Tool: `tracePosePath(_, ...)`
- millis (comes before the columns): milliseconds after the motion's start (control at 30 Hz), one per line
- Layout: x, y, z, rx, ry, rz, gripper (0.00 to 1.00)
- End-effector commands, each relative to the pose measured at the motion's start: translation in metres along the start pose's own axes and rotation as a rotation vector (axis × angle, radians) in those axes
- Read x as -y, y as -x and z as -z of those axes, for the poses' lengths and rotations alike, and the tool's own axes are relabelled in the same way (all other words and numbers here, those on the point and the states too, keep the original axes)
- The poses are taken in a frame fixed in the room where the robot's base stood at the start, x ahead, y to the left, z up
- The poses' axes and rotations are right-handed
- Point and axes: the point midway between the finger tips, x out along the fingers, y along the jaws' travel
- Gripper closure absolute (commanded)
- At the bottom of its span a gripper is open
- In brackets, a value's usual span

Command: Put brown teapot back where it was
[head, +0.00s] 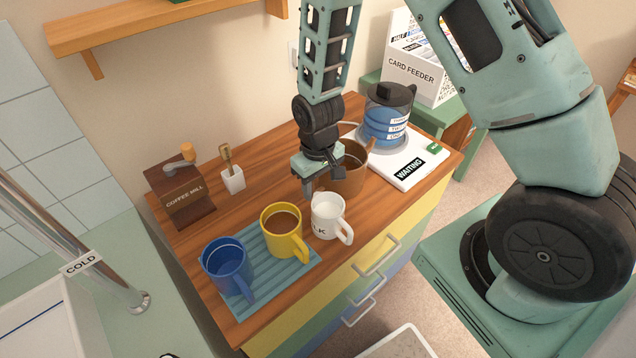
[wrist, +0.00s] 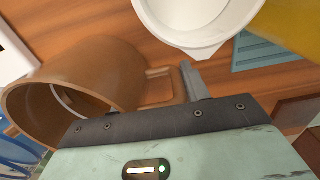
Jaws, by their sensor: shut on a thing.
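The brown teapot (head: 350,177) is at the right-middle of the wooden counter top, behind the white milk jug (head: 327,218). In the wrist view the teapot (wrist: 95,75) shows its open rim at the lower left and its squared handle toward the fingers. My gripper (head: 311,184) is beside the teapot on its left, shut on its handle. In the wrist view one finger of my gripper (wrist: 190,82) shows at the handle. My gripper hides part of the teapot in the head view. I cannot tell whether its base touches the counter.
A yellow mug (head: 281,226) with brown liquid and a blue mug (head: 223,262) stand on a ribbed blue mat (head: 262,281). A white WAITING board (head: 420,161) with a glass pot (head: 387,118) is at the right. A coffee mill (head: 181,195) and a brush holder (head: 232,180) stand left.

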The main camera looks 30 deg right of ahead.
Motion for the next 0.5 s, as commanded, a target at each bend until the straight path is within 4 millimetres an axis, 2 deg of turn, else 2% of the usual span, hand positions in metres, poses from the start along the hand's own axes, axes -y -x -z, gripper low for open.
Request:
tracePosePath(33,-0.0001,-0.0021,0.0004,-0.001,0.0,0.0,1.0)
tracePosePath(67,0.0,-0.002,0.0001,0.0,0.0,0.0,0.49)
tracePosePath(100,0.0,-0.0016,0.0001,0.0,0.0,0.0,0.38)
tracePosePath(133,0.0,-0.0016,0.0001,0.0,0.0,0.0,0.32)
tracePosePath(500,0.0,0.0045,0.0002,-0.001,0.0,0.0,0.32)
